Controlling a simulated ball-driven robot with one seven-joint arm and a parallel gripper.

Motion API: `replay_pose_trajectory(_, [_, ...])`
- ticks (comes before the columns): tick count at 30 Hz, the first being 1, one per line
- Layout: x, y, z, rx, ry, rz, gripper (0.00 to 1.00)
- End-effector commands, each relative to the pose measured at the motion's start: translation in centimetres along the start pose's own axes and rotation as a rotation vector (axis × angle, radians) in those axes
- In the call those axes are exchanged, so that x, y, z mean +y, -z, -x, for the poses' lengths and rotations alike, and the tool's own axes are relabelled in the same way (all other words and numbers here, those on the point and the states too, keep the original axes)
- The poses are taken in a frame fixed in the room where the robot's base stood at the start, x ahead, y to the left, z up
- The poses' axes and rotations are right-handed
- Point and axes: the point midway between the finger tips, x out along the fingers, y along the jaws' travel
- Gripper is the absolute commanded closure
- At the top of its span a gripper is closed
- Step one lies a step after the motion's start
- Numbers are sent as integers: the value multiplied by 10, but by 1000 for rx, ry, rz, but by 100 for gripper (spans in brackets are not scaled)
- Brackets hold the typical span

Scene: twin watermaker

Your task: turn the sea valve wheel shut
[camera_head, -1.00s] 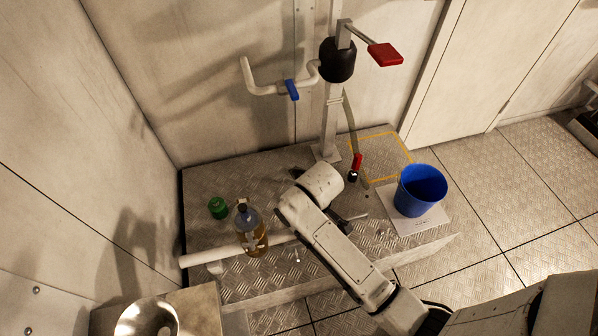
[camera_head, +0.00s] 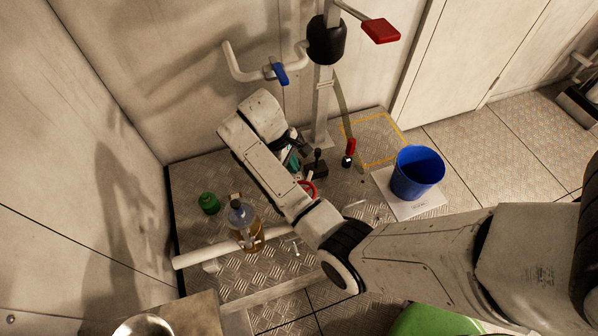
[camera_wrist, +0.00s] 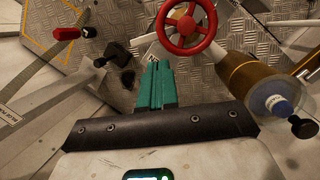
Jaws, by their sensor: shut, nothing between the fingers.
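The red valve wheel (camera_wrist: 187,25) shows at the top of the wrist view, with its spokes and hub. In the head view only part of the red wheel (camera_head: 311,190) shows beside my arm, which hides the rest. My gripper (camera_wrist: 154,66) has teal fingers, closed together with nothing between them. In the wrist view the fingertips lie just below and left of the wheel's rim; I cannot tell whether they touch it. In the head view my gripper (camera_head: 292,161) is mostly hidden behind my wrist.
An amber bottle (camera_head: 246,226) and a green container (camera_head: 208,203) stand on the left of the metal platform. A white pipe (camera_head: 205,256) lies along its front. A red-handled tap (camera_head: 350,147) is right of the post. A blue bucket (camera_head: 417,173) stands at right.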

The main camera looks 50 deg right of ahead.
Motion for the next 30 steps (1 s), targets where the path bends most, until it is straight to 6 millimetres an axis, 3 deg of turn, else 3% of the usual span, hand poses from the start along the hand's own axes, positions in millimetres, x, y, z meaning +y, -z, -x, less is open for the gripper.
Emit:
replay_pose_trajectory(1, [5, 16, 7, -15, 10, 20, 100])
replay_pose_trajectory(6, [15, 43, 29, -73, 46, 97, 100])
replay_pose_trajectory(14, [18, 55, 42, -107, 69, 149, 100])
replay_pose_trajectory(20, [17, 53, 19, -108, 69, 150, 100])
replay_pose_trajectory(30, [13, 46, -47, -108, 69, 149, 100])
